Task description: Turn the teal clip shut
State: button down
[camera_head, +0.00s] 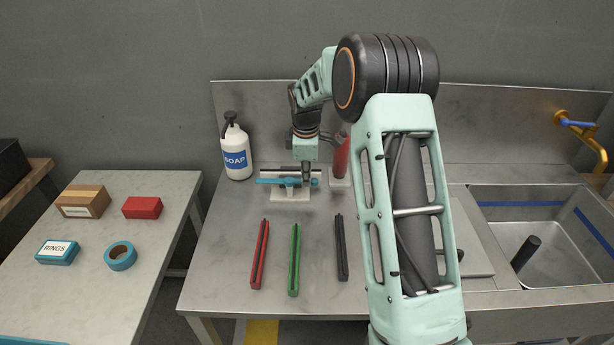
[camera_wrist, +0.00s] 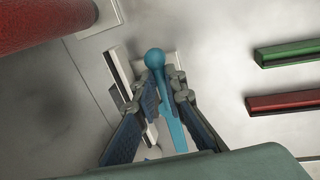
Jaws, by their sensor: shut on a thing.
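The teal clip (camera_head: 272,181) sits on a pale stand (camera_head: 291,195) near the back of the steel counter, with a grey channel piece behind it. In the wrist view, the teal clip (camera_wrist: 155,60) shows a rounded end and a long bar running down between my fingers. My gripper (camera_head: 305,178) is over the right part of the clip, pointing down. In the wrist view my gripper (camera_wrist: 163,98) has a finger on each side of the teal bar and is shut on it. The fingers hide part of the bar, and I cannot tell how far the clip is turned.
A soap bottle (camera_head: 236,148) stands left. Red (camera_head: 260,255), green (camera_head: 294,260) and black (camera_head: 341,248) bars lie in front, with bare counter between. A sink (camera_head: 545,240) is at right.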

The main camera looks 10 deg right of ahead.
jog(key=shift+s+d, duration=0.15)
jog(key=shift+d, duration=0.1)
jog(key=shift+s+a+f+m+h+b, duration=0.15)
jog(key=shift+s+m+h+b, duration=0.2)
jog(key=shift+m, duration=0.65)
jog(key=shift+s+a+m, duration=0.3)
jog(key=shift+s+m, duration=0.2)
jog(key=shift+m, duration=0.7)
jog(key=m, duration=0.1)
jog(key=s+a+m, duration=0.1)
jog(key=m, duration=0.1)
jog(key=m+g+h, duration=0.1)
jog(key=shift+s+a+m, duration=0.15)
jog(key=shift+a+m, duration=0.15)
jog(key=m, duration=0.1)
jog(key=a+m, duration=0.1)
jog(key=m, duration=0.1)
jog(key=a+m+g, duration=0.1)
jog(key=shift+s+m, duration=0.3)
jog(key=shift+a+f+m+g+p, duration=0.15)
jog(key=shift+a+m+p, duration=0.3)
jog(key=shift+m, duration=0.6)
jog(key=shift+a+r+m+g+p, duration=0.1)
jog(key=shift+a+m+g+p, duration=0.35)
jog(key=shift+m, duration=0.6)
jog(key=shift+a, duration=0.2)
jog(key=c, duration=2)
grip_release()
jog(key=shift+w+a, duration=0.1)
